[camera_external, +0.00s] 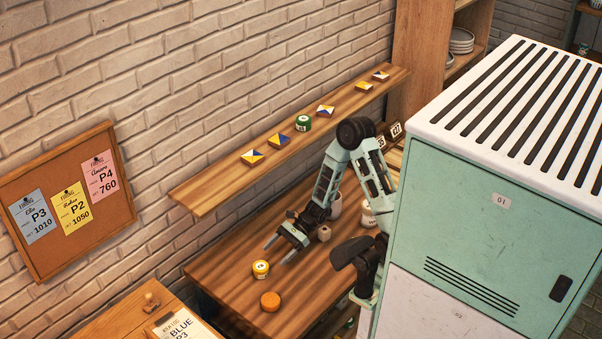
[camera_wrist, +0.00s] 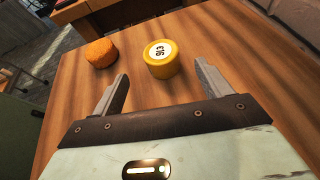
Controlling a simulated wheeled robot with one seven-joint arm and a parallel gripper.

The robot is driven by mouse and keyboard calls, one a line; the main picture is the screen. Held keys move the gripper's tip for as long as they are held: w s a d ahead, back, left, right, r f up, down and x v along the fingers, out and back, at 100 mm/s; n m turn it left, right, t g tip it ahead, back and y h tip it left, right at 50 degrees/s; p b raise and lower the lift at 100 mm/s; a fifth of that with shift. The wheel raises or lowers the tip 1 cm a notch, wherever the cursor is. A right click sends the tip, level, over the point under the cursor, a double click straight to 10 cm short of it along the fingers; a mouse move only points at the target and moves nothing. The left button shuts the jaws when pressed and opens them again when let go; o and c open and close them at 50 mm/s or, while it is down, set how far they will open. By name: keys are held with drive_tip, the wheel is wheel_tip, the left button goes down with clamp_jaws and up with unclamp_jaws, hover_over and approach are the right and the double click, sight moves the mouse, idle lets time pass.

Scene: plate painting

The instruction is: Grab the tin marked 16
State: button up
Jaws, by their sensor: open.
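A yellow tin (camera_wrist: 162,64) with a white lid label reading what looks like 16 stands upright on the wooden table in the wrist view. It also shows in the external view (camera_external: 261,269). My gripper (camera_wrist: 158,88) is open and empty, its two fingers spread. The tin lies just beyond the fingertips, roughly centred between them and not held. In the external view my gripper (camera_external: 279,250) hangs over the table, close to the tin on its upper right.
An orange round object (camera_wrist: 101,53) stands left of the tin, beyond my left finger. A wall shelf (camera_external: 222,186) holds a green tin (camera_external: 303,123) and several patterned tiles. A small block (camera_external: 324,233) and a whitish jar (camera_external: 368,218) are near my arm. The table's left part is clear.

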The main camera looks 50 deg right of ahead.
sight(254, 274)
drive_tip(key=x, duration=1)
drive_tip(key=shift+w+f, duration=0.1)
drive_tip(key=shift+w, duration=0.1)
drive_tip(key=c, duration=1.1)
